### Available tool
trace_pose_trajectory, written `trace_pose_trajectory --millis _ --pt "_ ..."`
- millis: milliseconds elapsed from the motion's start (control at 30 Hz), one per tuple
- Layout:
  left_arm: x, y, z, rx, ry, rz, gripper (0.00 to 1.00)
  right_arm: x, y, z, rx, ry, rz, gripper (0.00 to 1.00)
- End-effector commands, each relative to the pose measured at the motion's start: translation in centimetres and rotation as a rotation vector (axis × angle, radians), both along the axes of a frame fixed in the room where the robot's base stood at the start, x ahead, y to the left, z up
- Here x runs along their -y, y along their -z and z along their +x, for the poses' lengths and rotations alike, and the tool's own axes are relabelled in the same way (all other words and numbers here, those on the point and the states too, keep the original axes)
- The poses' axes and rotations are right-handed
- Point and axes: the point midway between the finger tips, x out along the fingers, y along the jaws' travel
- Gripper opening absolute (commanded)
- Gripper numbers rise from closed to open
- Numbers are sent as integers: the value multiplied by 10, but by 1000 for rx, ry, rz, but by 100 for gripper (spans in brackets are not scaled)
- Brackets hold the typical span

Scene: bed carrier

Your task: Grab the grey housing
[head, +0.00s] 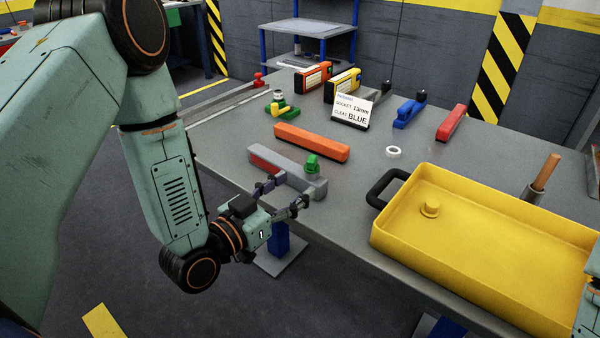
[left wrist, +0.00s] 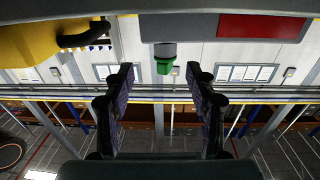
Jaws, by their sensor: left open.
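The grey housing (head: 260,153) is a long grey bar with a red patch on its side. It lies near the front edge of the table, with a green fitting (head: 312,165) at its right end. My left gripper (head: 288,190) is open at the table edge, just in front of the housing's right part. In the left wrist view, the housing (left wrist: 180,28) spans the top, beyond the tips of the open left gripper (left wrist: 160,75). The green fitting (left wrist: 164,66) shows between the fingers. Nothing is visibly held. My right gripper is out of view.
A yellow tray (head: 480,205) with a black handle stands to the right. An orange bar (head: 311,143) lies behind the housing. A white ring (head: 393,152), a sign card (head: 351,110), a blue tool (head: 409,112) and a red bar (head: 451,123) are farther back.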

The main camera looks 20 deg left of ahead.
Motion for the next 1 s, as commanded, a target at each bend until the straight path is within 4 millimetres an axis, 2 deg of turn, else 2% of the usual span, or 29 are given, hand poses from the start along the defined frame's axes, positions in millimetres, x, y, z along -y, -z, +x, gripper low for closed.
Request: trace_pose_trajectory --millis 367,700,1000 --pt "4 0 29 7 0 -1 56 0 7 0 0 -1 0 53" --pt "23 1 71 7 1 -1 56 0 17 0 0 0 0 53" --pt "27 1 75 4 1 -3 56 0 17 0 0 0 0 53"
